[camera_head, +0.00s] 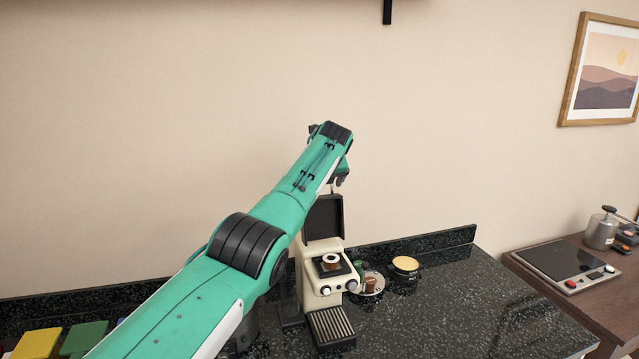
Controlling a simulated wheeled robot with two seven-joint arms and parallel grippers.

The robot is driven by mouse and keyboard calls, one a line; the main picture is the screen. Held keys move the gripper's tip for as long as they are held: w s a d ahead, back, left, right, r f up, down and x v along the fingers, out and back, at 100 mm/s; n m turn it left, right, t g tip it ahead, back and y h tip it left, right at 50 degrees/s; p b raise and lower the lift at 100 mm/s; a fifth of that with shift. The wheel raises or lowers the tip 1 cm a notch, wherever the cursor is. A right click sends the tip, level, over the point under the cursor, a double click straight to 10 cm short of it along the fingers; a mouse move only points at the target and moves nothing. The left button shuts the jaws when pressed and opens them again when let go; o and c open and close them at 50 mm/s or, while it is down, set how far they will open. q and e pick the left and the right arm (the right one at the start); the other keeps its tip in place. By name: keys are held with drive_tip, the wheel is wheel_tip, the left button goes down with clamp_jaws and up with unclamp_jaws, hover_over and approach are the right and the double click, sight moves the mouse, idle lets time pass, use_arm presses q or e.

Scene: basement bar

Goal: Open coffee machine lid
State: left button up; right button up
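The coffee machine (312,295) is cream and black and stands on the dark counter against the wall. Its black lid (324,218) stands upright at the back, so the top with a round white-rimmed opening (331,262) is exposed. My green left arm reaches up from the lower left, in front of the machine's left side. My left gripper (341,182) is just above the lid's upper right edge, small and mostly hidden behind the wrist. I cannot tell whether its fingers touch the lid or are open. My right gripper is out of view.
A round plate with small items (371,284) and a round yellow-topped container (405,267) stand right of the machine. The dark speckled counter (450,315) is clear farther right. A scale (565,264) and a metal canister (601,230) sit on a brown cabinet. Colored boxes (38,344) are at lower left.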

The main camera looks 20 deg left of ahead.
use_arm(q)
drive_tip(key=shift+s+d+r+b, duration=0.15)
drive_tip(key=shift+s+r+b, duration=0.1)
drive_tip(key=shift+b, duration=0.5)
drive_tip(key=b+v, duration=0.5)
drive_tip(key=v, duration=0.8)
drive_tip(key=shift+r, duration=0.1)
